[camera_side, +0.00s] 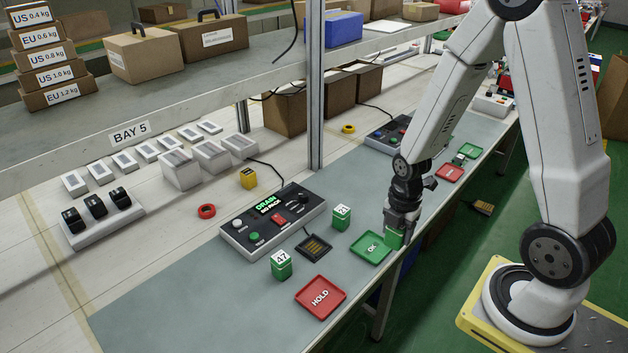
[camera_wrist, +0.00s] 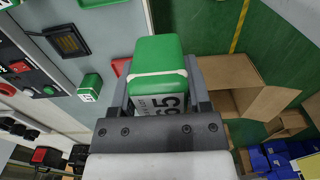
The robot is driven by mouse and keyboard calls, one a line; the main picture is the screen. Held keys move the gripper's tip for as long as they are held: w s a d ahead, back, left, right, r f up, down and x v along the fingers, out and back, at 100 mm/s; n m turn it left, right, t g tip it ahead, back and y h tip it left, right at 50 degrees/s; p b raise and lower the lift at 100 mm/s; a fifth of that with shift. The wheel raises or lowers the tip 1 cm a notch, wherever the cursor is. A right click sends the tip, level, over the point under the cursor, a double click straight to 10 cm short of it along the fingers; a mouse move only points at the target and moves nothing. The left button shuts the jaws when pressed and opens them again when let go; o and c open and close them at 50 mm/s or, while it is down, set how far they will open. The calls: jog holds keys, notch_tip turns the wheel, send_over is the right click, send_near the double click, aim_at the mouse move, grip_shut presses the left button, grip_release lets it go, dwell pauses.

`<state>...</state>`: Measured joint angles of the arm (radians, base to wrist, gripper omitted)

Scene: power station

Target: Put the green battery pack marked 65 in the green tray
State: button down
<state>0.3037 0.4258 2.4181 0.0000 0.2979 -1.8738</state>
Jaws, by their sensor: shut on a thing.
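My gripper (camera_side: 402,222) is shut on the green battery pack marked 65 (camera_side: 395,238), at the right edge of the green tray. In the wrist view the pack (camera_wrist: 158,56) sits between the two fingers of my gripper (camera_wrist: 160,82), and its white label reads 65. The green tray (camera_side: 371,249), marked OK, lies on the bench just left of the pack. The pack partly overlaps the tray's right side in the side view; I cannot tell whether it touches it. The tray's inside looks empty. A green edge of a tray (camera_wrist: 100,2) shows at the top of the wrist view.
A red HOLD tray (camera_side: 320,297), a green pack marked 47 (camera_side: 281,265), another green pack (camera_side: 341,217), a dark charging slot (camera_side: 314,246) and a control console (camera_side: 272,221) stand to the left. The bench's front edge is close beside my gripper, with floor below.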

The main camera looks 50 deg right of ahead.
jog(key=s, duration=0.1)
jog(key=s+d, duration=0.1)
jog(key=s, duration=0.1)
jog(key=s+d, duration=0.1)
jog(key=shift+s, duration=0.3)
jog(key=w+d+f, duration=0.1)
jog(key=w+f, duration=0.1)
jog(key=w, duration=0.2)
jog(key=w+d+f, duration=0.1)
jog(key=w+f, duration=0.2)
jog(key=w, duration=0.1)
jog(key=w+d+f, duration=0.1)
jog(key=w+f, duration=0.2)
jog(key=w, duration=0.1)
jog(key=shift+d+f, duration=0.2)
jog(key=shift+d, duration=0.15)
jog(key=shift+w+d+f, duration=0.15)
jog(key=shift+w+f, duration=0.3)
jog(key=shift+w+f, duration=0.25)
jog(key=shift+f, duration=1.55)
jog(key=shift+f, duration=0.15)
